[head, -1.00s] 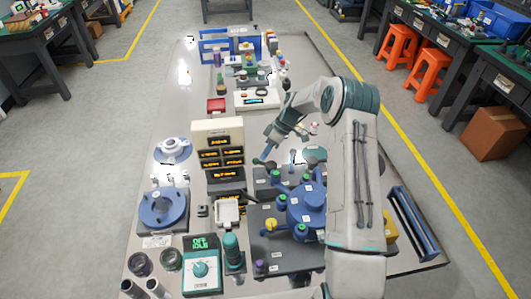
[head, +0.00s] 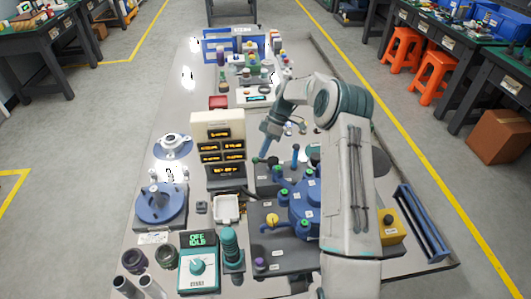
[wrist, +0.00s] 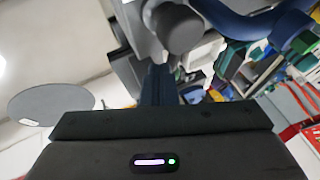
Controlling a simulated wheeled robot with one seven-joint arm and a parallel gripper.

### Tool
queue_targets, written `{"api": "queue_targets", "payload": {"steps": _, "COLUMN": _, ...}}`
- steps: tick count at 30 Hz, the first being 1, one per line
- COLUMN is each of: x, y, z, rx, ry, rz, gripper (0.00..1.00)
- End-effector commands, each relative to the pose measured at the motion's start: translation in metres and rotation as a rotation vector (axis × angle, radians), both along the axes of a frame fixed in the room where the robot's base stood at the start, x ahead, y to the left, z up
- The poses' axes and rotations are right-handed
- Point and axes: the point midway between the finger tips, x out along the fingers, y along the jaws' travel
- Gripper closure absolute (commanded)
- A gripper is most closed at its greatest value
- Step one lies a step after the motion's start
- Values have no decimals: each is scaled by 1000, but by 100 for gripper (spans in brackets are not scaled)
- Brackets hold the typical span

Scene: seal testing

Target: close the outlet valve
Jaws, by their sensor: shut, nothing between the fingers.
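A blue rig (head: 305,208) with several green-capped fittings stands on a dark plate (head: 283,237) in the head view. A yellow knob (head: 272,219) and a purple knob (head: 261,265) sit on the plate's left side. An upright blue lever (head: 295,156) rises behind the rig. I cannot tell which of these is the outlet valve; the labels are too small to read. My gripper (head: 259,158) is shut and empty, pointing down above the plate's far left end, left of the blue lever and apart from it. My forearm hides the rig's right side.
A stack of lit displays (head: 222,150) stands just left of my gripper. A teal control box (head: 198,268) reading OFF IDLE is at the front left. A yellow box (head: 389,227) and a blue rack (head: 417,223) lie right of my arm.

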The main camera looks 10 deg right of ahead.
Motion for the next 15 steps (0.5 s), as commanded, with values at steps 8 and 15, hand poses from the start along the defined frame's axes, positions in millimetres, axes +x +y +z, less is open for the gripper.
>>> {"api": "queue_targets", "payload": {"steps": 8, "x": -4, "y": 6, "z": -2, "rx": 0, "ry": 2, "rz": 158, "gripper": 100}}
{"api": "queue_targets", "payload": {"steps": 15, "x": -7, "y": 9, "z": -1, "rx": 0, "ry": 2, "rz": 224, "gripper": 100}}
